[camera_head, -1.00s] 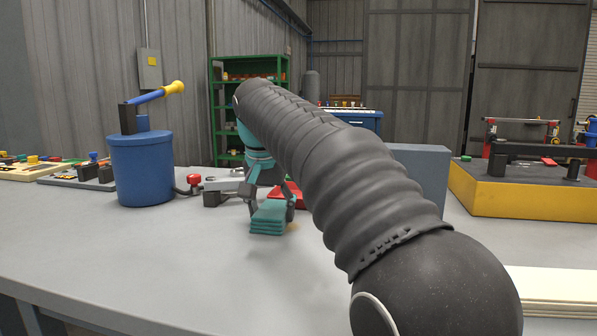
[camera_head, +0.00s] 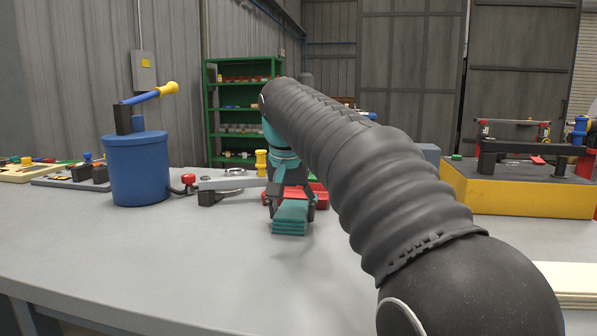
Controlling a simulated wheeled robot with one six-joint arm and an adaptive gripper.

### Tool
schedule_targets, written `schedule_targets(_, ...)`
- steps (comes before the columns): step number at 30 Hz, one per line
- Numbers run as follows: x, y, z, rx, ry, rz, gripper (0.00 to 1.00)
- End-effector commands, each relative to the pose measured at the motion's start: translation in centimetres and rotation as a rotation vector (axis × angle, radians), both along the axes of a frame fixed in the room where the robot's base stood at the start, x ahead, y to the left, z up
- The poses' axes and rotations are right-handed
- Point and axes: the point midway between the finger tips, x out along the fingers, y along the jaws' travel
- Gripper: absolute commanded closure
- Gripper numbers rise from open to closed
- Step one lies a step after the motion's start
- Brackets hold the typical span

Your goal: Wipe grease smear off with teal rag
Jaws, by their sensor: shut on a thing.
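The teal rag (camera_head: 290,220) is a folded stack at the middle of the grey workbench. My gripper (camera_head: 291,203) is shut on it from above and behind, with a dark finger on each side. The rag is at or very near the bench top; I cannot tell if it presses on it. No grease smear shows on the bare bench around the rag. The bench under the rag and behind my arm is hidden.
A blue drum pump (camera_head: 139,168) stands to the left. A grey bar tool with a red knob (camera_head: 188,179) and a red object (camera_head: 320,194) lie near the gripper. A yellow-sided block (camera_head: 530,192) is at right. The front left bench (camera_head: 150,255) is clear.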

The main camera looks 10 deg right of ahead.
Motion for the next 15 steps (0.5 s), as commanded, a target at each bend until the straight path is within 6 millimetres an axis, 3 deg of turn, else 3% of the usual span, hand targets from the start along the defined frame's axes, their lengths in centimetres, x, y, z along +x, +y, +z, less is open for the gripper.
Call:
schedule_targets(4, -0.1, -0.6, 0.6, -0.001, 0.002, 0.002, 0.67)
schedule_targets(6, 0.0, -0.6, 2.3, 0.001, -0.002, 0.002, 0.67)
schedule_targets(15, 0.0, -0.8, 4.7, 0.001, -0.001, -0.003, 0.67)
